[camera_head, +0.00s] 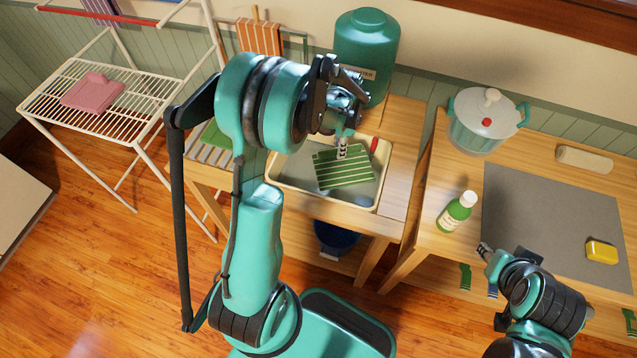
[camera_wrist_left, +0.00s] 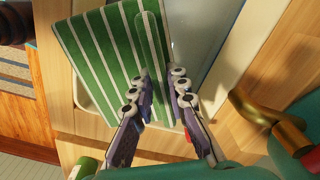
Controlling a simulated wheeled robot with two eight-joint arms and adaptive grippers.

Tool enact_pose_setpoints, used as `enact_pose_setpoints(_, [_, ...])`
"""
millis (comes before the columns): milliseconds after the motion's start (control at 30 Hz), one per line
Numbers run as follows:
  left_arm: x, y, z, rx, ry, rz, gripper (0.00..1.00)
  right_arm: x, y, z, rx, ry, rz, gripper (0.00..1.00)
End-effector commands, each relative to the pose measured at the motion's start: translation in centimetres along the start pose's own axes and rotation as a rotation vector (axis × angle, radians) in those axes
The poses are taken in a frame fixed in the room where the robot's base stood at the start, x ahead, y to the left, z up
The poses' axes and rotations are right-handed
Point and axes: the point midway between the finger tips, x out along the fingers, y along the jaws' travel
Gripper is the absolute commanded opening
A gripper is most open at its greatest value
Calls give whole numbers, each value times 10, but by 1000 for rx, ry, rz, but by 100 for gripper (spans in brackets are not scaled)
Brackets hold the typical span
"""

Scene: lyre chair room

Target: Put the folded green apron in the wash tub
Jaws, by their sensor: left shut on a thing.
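The folded green apron (camera_head: 343,168) with pale stripes is pinched at one edge by my left gripper (camera_head: 342,148). It hangs flat and slightly tilted over the cream-rimmed wash tub (camera_head: 318,199); how high above the tub floor I cannot tell. In the left wrist view the apron (camera_wrist_left: 95,50) has its folded edge between the fingers of my left gripper (camera_wrist_left: 160,82), with the grey tub interior behind. My right gripper (camera_head: 485,251) is apart, by the front edge of the right table; its opening is unclear.
A green water dispenser (camera_head: 366,50) stands behind the tub; a brass tap (camera_wrist_left: 262,112) shows close to the left gripper. A drying rack (camera_head: 100,90) with a pink cloth stands left. The right table holds a pot (camera_head: 478,128), a green bottle (camera_head: 456,212) and a yellow sponge (camera_head: 601,251).

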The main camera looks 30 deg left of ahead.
Motion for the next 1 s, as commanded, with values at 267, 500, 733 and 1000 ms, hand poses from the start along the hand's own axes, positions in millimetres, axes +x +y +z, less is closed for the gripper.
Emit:
enact_pose_setpoints(267, [63, -45, 28, 403, 0, 1, 0, 12, 0, 9, 0, 0, 0, 34])
enact_pose_setpoints(500, [89, -55, 36, 526, 0, 1, 0, 17, 0, 12, 0, 0, 0, 34])
enact_pose_setpoints(733, [132, -55, 36, 528, 0, 1, 0, 31, 0, 22, 0, 0, 0, 34])
enact_pose_setpoints(1000, [164, -55, 36, 527, 0, 1, 0, 40, 0, 29, 0, 0, 0, 34])
